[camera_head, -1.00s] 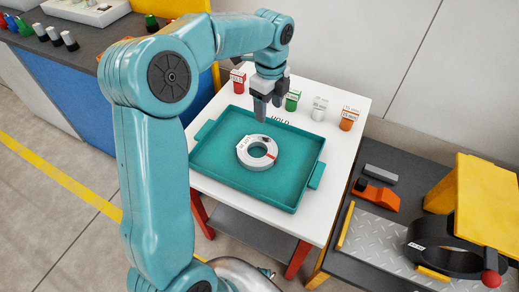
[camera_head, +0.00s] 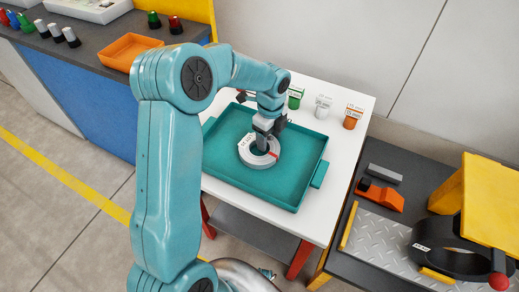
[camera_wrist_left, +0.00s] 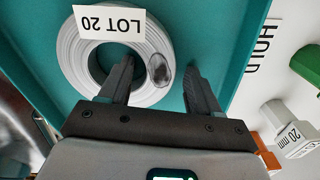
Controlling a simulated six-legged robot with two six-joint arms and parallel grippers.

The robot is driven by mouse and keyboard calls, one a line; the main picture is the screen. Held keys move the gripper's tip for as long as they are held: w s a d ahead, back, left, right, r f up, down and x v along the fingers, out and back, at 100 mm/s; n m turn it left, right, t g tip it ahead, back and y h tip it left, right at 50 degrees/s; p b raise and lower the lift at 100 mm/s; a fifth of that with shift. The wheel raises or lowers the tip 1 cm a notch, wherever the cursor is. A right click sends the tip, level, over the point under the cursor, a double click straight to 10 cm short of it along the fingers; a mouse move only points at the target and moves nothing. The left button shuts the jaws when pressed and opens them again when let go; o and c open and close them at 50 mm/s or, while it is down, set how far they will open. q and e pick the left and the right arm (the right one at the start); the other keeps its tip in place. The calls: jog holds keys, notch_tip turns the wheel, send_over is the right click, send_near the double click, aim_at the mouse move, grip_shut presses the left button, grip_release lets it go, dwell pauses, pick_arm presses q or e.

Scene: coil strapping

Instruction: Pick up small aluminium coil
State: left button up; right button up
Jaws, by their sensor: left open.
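The small aluminium coil (camera_head: 248,157) is a light grey ring lying flat in the teal tray (camera_head: 305,190). The coil (camera_wrist_left: 72,48) carries a white "LOT 20" label and a dark oval patch in the left wrist view. My left gripper (camera_head: 262,142) is right over the coil and hides part of it in the head view. In the left wrist view my left gripper (camera_wrist_left: 158,72) is open, one finger over the coil's hole and the other just outside its rim. I cannot tell how deep the fingertips reach. My right gripper is not in view.
The tray stands on a white table (camera_head: 338,140) with green, white and orange labelled blocks along its back. A dark bench at right holds a black ring (camera_head: 447,262), an orange tool (camera_head: 380,196) and a yellow stand (camera_head: 470,200). An orange bin (camera_head: 128,52) sits on the back-left bench.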

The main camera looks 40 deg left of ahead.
pick_arm(q)
grip_shut()
jog(key=shift+r, duration=0.15)
